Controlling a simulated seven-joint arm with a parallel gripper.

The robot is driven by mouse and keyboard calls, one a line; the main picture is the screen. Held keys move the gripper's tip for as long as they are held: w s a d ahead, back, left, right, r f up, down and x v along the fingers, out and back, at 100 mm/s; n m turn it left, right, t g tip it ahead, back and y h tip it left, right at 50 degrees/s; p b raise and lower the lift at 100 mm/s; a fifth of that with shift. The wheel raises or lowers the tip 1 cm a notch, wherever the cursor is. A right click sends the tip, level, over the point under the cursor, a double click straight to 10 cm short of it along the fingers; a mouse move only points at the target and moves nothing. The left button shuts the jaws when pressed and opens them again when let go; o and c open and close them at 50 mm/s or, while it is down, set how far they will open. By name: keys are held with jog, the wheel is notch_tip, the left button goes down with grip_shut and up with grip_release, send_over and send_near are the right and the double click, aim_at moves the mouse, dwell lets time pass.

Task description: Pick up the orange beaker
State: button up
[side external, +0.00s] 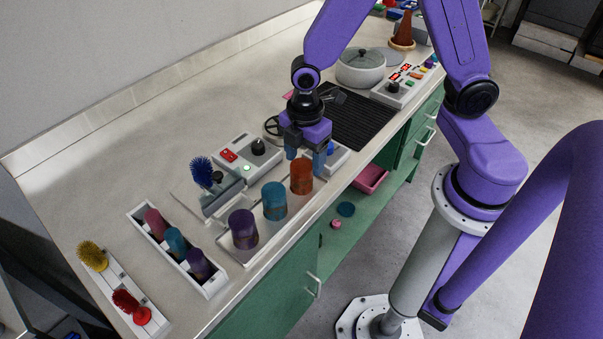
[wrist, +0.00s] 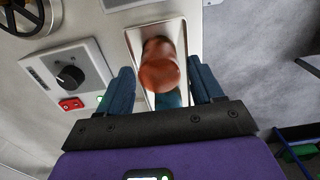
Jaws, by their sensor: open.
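The orange beaker (side external: 301,177) stands upside down or upright, I cannot tell which, at the far end of a row on a pale tray (side external: 268,239). It also shows in the wrist view (wrist: 160,66), ahead of the gap between my fingers. My gripper (side external: 306,160) is open and empty, pointing down just behind and above the orange beaker in the side view. In the wrist view my gripper (wrist: 163,86) has a blue finger on each side, apart from the beaker. A teal beaker (side external: 274,203) and a purple beaker (side external: 243,230) stand nearer the camera in the same row.
A control box (side external: 240,160) with a knob and red switch stands left of my gripper. A blue brush (side external: 202,172) stands near it. A white rack (side external: 214,287) holds several coloured cups. A black grate (side external: 358,122) and lidded pot (side external: 360,68) lie behind. The counter's front edge is close.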

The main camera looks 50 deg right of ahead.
aim_at(301, 176)
jog(key=shift+w+a+f, duration=0.1)
jog(key=shift+a+f, duration=0.1)
jog(key=shift+f, duration=1.25)
jog(key=shift+a+f, duration=0.2)
jog(key=shift+f, duration=1.25)
jog(key=c, duration=0.7)
